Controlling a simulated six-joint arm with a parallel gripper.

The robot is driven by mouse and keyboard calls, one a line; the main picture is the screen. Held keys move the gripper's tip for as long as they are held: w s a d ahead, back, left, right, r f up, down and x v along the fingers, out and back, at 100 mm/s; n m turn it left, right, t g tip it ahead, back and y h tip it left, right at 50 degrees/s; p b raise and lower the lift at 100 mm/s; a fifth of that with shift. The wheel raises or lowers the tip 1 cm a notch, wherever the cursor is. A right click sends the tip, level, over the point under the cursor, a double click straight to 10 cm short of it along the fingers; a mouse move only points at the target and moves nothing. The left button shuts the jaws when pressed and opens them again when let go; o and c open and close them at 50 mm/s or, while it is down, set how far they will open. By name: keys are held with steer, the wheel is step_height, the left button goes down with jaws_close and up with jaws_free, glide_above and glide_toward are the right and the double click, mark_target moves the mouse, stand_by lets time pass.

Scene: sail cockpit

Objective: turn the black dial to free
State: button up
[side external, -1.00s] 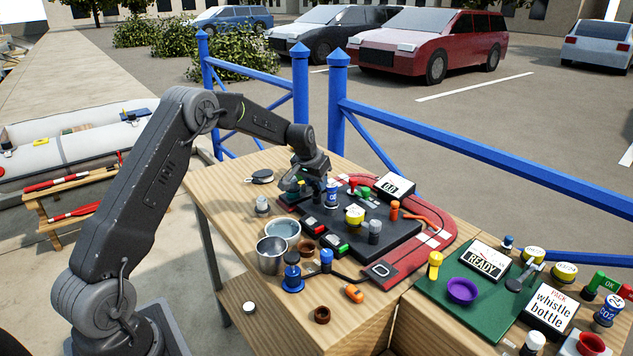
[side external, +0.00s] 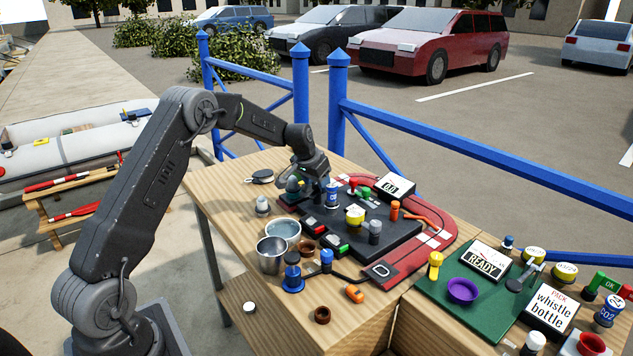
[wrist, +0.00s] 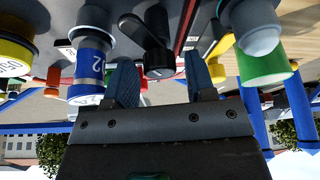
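The black dial (wrist: 158,48) shows in the wrist view as a dark round knob with a raised bar-like handle. It lies ahead of my gripper (wrist: 161,76), between the lines of the two blue fingertips. The fingers are apart with clear space between them, and I see no contact with the dial. In the side external view my gripper (side external: 308,192) is low over the far left part of the black panel (side external: 345,252). There I cannot make out the dial behind the gripper and its neighbours. The dial's free mark cannot be read.
A blue-and-white canister (wrist: 90,66) stands close beside the left finger in the wrist view. A green-and-grey cylinder (wrist: 262,62) stands beyond the right finger. A display box (side external: 394,186) is at the panel's back, and metal cups (side external: 271,254) stand in front.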

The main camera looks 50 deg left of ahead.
steer(key=shift+o, duration=0.4)
steer(key=v, duration=1.4)
